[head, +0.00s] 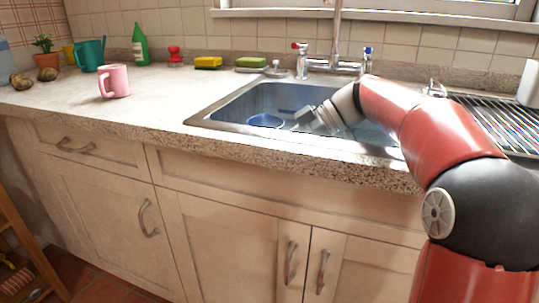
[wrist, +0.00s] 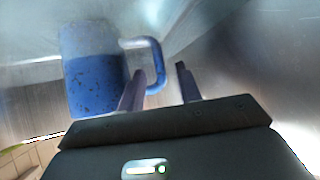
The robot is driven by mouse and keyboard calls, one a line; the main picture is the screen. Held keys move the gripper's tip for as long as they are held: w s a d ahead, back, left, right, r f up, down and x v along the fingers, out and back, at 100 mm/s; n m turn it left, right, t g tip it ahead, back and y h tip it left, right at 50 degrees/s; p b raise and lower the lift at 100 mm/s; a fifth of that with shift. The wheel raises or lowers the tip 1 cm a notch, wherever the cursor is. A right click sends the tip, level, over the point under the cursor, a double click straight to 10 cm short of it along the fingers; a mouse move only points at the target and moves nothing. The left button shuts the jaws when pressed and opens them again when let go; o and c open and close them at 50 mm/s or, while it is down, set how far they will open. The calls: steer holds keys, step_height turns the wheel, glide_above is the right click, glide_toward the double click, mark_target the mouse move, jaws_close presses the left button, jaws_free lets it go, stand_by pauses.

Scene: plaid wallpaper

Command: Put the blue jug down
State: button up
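The blue jug (wrist: 92,80) is in the left half of the wrist view, with its handle (wrist: 158,75) facing my gripper (wrist: 160,72). The fingers are apart, one on each side of the handle's outer bar, with gaps visible, so it does not look clamped. In the head view my gripper (head: 300,122) reaches down into the sink. A blue round shape, apparently the jug (head: 265,121), is just left of it in the basin. The jug's base and what it rests on are hidden.
The metal sink (head: 215,112) has a raised rim and a tap (head: 337,45) behind. A pink mug (head: 115,82), green bottle (head: 140,48), teal watering can (head: 90,56) and sponges (head: 208,62) stand on the counter. The counter left of the sink has free room.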

steer(key=v, duration=0.8)
steer(key=shift+d, duration=0.2)
steer(key=shift+r, duration=0.1)
